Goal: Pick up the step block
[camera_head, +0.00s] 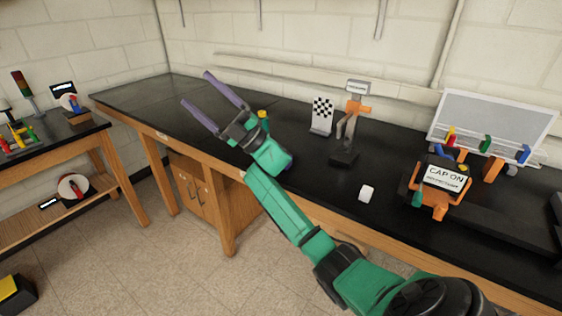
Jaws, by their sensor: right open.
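My right gripper (195,88) has two purple fingers spread wide apart, with nothing between them. It is over the left part of the black bench (150,97), pointing up and left in the picture. A small white block (366,193) lies near the bench's front edge, well to the right of the gripper. I cannot tell whether this is the step block; no other piece is clearly one. My left gripper is not in view.
A checkered board (321,115) and a stand with an orange clamp (357,108) are at mid-bench. An orange holder with a "CAP ON" sign (445,178) and a grey panel (497,122) are at right. The bench's left end is clear. A side table (60,137) is at left.

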